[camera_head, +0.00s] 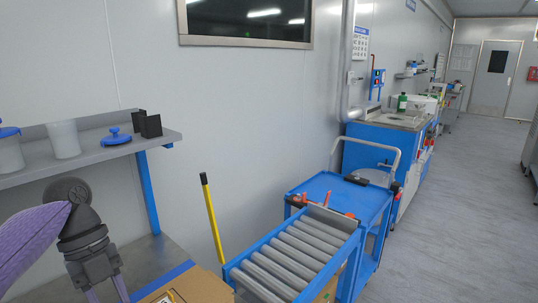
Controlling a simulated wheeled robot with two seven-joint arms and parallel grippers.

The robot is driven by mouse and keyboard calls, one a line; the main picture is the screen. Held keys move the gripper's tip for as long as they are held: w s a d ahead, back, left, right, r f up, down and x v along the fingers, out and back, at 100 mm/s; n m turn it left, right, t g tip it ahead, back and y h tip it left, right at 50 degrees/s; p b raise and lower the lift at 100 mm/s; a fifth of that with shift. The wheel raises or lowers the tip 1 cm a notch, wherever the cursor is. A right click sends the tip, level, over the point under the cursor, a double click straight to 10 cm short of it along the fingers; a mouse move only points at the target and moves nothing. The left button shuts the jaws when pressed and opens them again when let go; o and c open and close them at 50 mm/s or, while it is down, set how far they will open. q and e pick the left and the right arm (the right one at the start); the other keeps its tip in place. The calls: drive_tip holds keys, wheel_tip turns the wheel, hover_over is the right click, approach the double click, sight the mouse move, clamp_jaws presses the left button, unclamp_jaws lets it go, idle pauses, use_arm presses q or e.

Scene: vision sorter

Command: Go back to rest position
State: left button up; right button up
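My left arm comes in from the left edge with a purple link and a dark grey wrist. My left gripper (106,293) points down at the bottom left, over the grey work surface and left of a cardboard box (195,288). Two parts of its fingers show spread apart, but their tips are cut off by the bottom edge. I cannot tell whether it holds anything. My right arm and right gripper are not in view.
A grey shelf (100,152) above the work surface (150,258) holds tubs, a blue lid and black blocks. A blue roller conveyor (298,250) and a blue cart (327,184) stand right of the box. The floor (460,220) on the right is clear.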

use_arm(q)
drive_tip(key=shift+n+y, duration=0.6)
drive_tip(key=shift+n, duration=0.2)
drive_tip(key=d+f, duration=0.1)
drive_tip(key=f, duration=0.1)
drive_tip(key=s+d+f, duration=0.1)
drive_tip(key=f, duration=0.1)
drive_tip(key=d+f, duration=0.2)
drive_tip(key=shift+s+f, duration=0.25)
drive_tip(key=shift+f, duration=0.15)
drive_tip(key=s+d+f+n+t, duration=0.3)
drive_tip(key=s+d+f+n, duration=0.7)
drive_tip(key=s+d+f, duration=0.15)
drive_tip(key=s+a+n+t+y, duration=0.25)
drive_tip(key=s+a+n, duration=0.25)
drive_tip(key=s+n, duration=0.6)
wheel_tip(320, 180, down, 16)
drive_tip(key=n, duration=0.1)
drive_tip(key=s+a+f+g, duration=0.2)
drive_tip(key=s+a+f, duration=0.1)
drive_tip(key=s+f, duration=0.9)
drive_tip(key=shift+s+a, duration=0.25)
drive_tip(key=shift+s, duration=0.45)
